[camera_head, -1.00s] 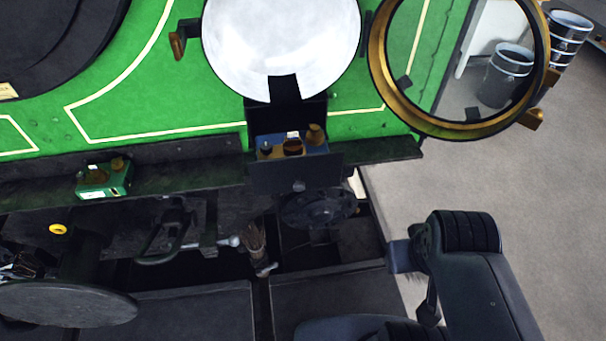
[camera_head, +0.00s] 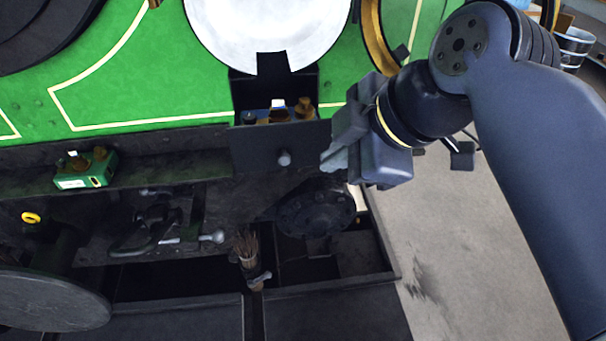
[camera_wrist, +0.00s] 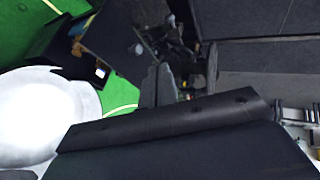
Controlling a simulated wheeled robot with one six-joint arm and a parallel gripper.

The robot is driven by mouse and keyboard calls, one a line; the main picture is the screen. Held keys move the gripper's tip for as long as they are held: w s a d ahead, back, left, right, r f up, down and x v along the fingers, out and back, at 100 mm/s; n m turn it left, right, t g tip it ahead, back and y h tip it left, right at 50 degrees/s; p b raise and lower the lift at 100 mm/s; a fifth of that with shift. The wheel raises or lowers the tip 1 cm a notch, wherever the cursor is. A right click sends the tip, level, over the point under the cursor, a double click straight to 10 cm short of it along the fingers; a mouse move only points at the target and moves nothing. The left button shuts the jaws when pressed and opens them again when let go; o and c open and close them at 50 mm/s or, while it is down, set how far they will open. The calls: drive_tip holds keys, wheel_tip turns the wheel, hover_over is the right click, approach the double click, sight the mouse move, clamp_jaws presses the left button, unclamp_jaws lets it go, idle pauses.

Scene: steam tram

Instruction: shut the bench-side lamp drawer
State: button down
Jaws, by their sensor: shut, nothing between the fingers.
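The lamp drawer is a dark box under the big white lamp disc (camera_head: 270,30). It stands open, its dark front panel (camera_head: 260,145) pulled out from the green engine side. A small grey round knob (camera_head: 284,158) sits on the panel. Blue and brass items (camera_head: 285,114) show inside the drawer. My gripper (camera_head: 328,158) is shut and empty, just right of the front panel, with its tips pointing left. In the wrist view, the shut fingers (camera_wrist: 158,85) lie right of the drawer front (camera_wrist: 112,38). I cannot tell whether they touch it.
A green box with brass parts (camera_head: 85,170) sits on the dark ledge at left. Below the drawer are a round dark flange (camera_head: 316,212), a brush (camera_head: 246,245) and a dark round table (camera_head: 45,298). A brass ring (camera_head: 375,40) hangs right of the lamp.

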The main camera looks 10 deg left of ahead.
drive_tip(key=p, duration=0.2)
approach(294, 159)
drive_tip(key=s+a+f, duration=0.3)
drive_tip(key=a, duration=0.1)
drive_tip(key=shift+w+f, duration=0.15)
drive_tip(key=shift+w, duration=0.3)
drive_tip(key=shift+w, duration=0.1)
drive_tip(key=w+a, duration=0.1)
drive_tip(key=w, duration=0.3)
drive_tip(key=w+a, duration=0.1)
drive_tip(key=w, duration=0.4)
drive_tip(key=w+a+b, duration=0.1)
drive_tip(key=w, duration=0.4)
drive_tip(key=shift+a, duration=0.15)
drive_tip(key=shift+w+a, duration=0.1)
drive_tip(key=shift+w, duration=0.25)
